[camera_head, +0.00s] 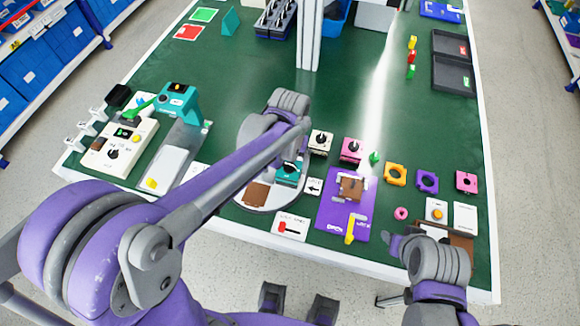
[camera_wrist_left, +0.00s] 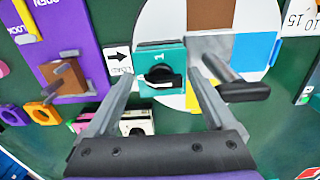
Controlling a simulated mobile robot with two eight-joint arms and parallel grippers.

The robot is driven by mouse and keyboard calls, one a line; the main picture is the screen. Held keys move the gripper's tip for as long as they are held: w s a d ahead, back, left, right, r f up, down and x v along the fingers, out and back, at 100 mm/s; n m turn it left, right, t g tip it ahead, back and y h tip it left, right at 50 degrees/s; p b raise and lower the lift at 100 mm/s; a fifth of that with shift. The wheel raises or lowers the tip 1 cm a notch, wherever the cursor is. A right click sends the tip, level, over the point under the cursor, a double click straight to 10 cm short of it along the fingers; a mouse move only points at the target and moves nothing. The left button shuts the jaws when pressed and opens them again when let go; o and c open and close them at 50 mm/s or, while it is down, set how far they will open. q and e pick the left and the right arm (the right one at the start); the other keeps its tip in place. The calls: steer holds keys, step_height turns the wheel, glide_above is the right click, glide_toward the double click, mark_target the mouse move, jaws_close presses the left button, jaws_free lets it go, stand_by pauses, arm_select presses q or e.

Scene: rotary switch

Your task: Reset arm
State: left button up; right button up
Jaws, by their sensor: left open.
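A teal rotary switch (camera_head: 288,174) with a black knob (camera_wrist_left: 160,76) stands on a round multicoloured plate (camera_head: 262,205). In the left wrist view the knob's white-edged bar lies close to level. My left gripper (camera_wrist_left: 138,57) is open and empty, its two grey fingers spread to either side of the teal switch in that view, apart from it. In the head view my left arm reaches over the table to just behind the switch and hides much of the gripper. My right arm (camera_head: 435,262) is at the table's front right; its jaws cannot be made out.
White (camera_head: 320,142) and pink (camera_head: 352,150) switches stand close behind and to the right. A purple board (camera_head: 325,215) with a brown block is right of the plate. A machine with a teal arm (camera_head: 180,98) stands left.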

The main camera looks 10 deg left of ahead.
arm_select(q)
step_height(320, 180, up, 8)
steer(key=shift+r+p, duration=0.1)
steer(key=shift+p, duration=0.2)
steer(key=s+a+f+t, duration=0.1)
steer(key=s+a+t, duration=0.1)
steer(key=s, duration=0.5)
steer(key=s+a+f+t, duration=0.2)
steer(key=s+a+t, duration=0.1)
steer(key=s, duration=0.4)
steer(key=shift+a+f, duration=0.25)
steer(key=shift+a, duration=0.65)
